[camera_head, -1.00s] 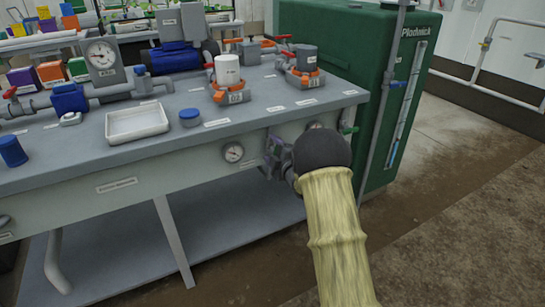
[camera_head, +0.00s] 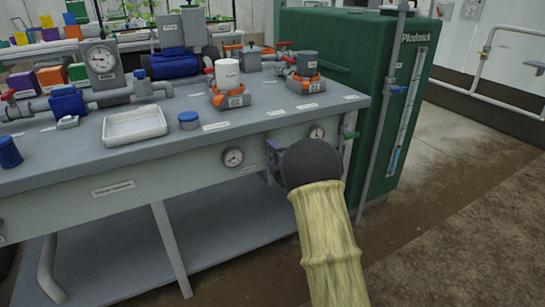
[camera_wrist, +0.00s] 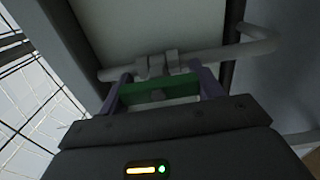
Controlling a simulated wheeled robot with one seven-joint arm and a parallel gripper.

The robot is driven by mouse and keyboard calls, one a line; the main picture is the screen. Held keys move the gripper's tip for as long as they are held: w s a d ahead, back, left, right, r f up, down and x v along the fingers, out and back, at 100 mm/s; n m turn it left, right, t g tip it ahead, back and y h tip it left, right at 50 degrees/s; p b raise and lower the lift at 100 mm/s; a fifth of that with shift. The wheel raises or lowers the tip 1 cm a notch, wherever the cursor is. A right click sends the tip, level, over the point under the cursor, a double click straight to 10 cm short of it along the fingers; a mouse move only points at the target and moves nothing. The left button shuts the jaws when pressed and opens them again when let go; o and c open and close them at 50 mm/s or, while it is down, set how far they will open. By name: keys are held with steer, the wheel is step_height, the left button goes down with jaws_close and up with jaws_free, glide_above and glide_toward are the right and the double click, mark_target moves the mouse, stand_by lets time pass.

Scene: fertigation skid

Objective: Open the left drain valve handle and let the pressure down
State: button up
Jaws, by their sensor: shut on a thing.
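My gripper (camera_head: 273,156) is at the bench's front panel, mostly hidden behind my dark wrist in the head view. In the wrist view, my gripper (camera_wrist: 162,84) is shut on a green valve handle (camera_wrist: 158,93), which lies crosswise between the two fingers. Behind the handle, a grey pipe with a valve body (camera_wrist: 157,66) runs across. In the head view the held handle is hidden by my arm. Another green handle (camera_head: 350,134) shows further right, near the bench corner. Two round gauges, a left one (camera_head: 233,157) and a right one (camera_head: 316,132), sit on the panel; their readings are too small to tell.
The grey bench top (camera_head: 250,108) carries a white tray (camera_head: 134,126), a blue cap (camera_head: 189,120) and orange-based units. A green tank (camera_head: 330,50) stands close at the right, with a vertical pipe beside it. The floor at the front right is clear.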

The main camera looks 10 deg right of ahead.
steer(key=o, duration=1)
steer(key=p+v, duration=0.3)
steer(key=v, duration=1.4)
steer(key=shift+s+p, duration=0.25)
steer(key=shift+p, duration=0.15)
